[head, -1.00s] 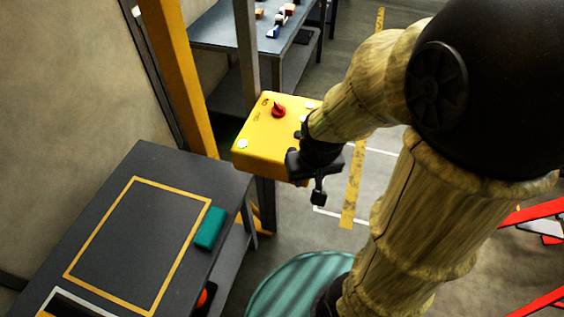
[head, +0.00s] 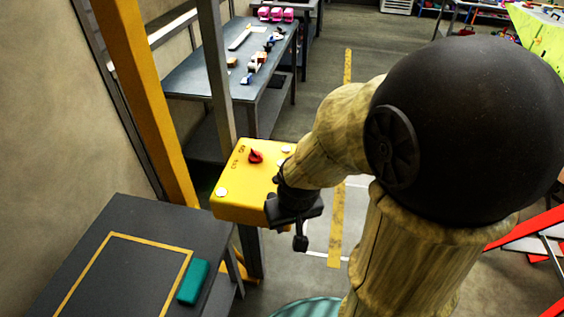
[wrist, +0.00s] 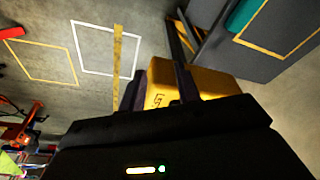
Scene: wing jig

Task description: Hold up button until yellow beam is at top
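A yellow control box (head: 243,198) is mounted on a grey post at the middle left. Its top has a red knob (head: 255,156) and pale round buttons, one near the left corner (head: 221,192). My gripper (head: 300,226) is at the box's right front side, pointing down. In the wrist view my gripper (wrist: 158,84) has its two dark fingers apart, with the yellow box (wrist: 212,88) and a dark mark on it showing between and beyond them. Contact with a button cannot be seen. A yellow upright (head: 142,85) stands behind the box; I cannot pick out a separate moving beam.
A dark table (head: 85,270) with a yellow outline and a teal block (head: 193,282) is at the lower left. A grey workbench (head: 215,72) with small parts stands behind the box. Red frames (head: 530,240) are at the right. Taped floor is clear beyond my arm.

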